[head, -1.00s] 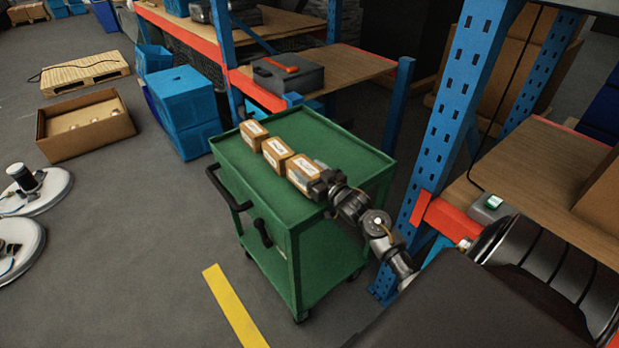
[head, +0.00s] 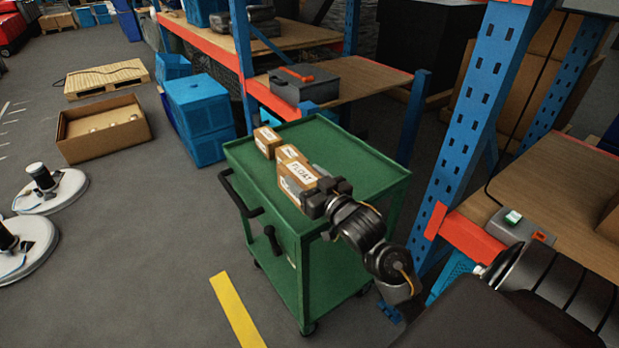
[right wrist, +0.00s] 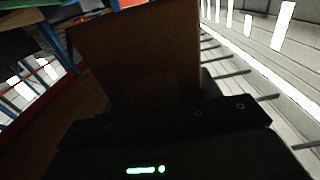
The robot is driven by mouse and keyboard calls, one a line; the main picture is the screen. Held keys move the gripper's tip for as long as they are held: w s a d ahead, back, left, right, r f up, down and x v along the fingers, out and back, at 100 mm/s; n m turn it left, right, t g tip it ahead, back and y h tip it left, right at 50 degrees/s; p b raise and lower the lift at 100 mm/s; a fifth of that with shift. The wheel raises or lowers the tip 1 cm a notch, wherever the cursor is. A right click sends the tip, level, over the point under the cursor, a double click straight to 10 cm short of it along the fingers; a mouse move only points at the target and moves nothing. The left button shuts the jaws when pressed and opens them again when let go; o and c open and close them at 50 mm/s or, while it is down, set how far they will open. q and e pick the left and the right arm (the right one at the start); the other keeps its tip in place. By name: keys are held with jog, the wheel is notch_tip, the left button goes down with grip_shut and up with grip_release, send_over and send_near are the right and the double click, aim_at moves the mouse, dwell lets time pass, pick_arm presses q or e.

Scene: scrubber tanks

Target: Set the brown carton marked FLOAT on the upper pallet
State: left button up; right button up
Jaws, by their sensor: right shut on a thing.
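The brown carton marked FLOAT (head: 297,179) is held by my right gripper (head: 322,194) over the near part of the green cart's top. It looks raised and tilted, with its white label facing the head camera. In the right wrist view the carton (right wrist: 138,55) fills the upper middle as a dark brown block, and its label is not visible there. A low wooden pallet (head: 107,77) lies on the floor at the far upper left, away from my gripper; its top looks bare apart from a dark cable. My left gripper is out of view.
Two other brown cartons (head: 267,141) stand on the green cart (head: 365,180); the nearer is partly hidden. An open cardboard box (head: 103,130) lies before the pallet, with blue crates (head: 200,110) to the right. Blue rack posts (head: 478,90) stand at right.

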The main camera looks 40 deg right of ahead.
jog(key=shift+r, duration=0.15)
jog(key=shift+s+r, duration=0.1)
jog(key=shift+r, duration=0.15)
jog(key=s+a+f, duration=0.1)
jog(key=s+a, duration=0.3)
jog(key=a, duration=0.5)
jog(key=s+a+f, duration=0.2)
jog(key=s+a, duration=0.2)
jog(key=a, duration=0.5)
jog(key=s+a+f, duration=0.2)
jog(key=s+a, duration=0.2)
jog(key=a, duration=0.5)
jog(key=shift+s+f+y, duration=0.25)
jog(key=shift+s+y, duration=0.05)
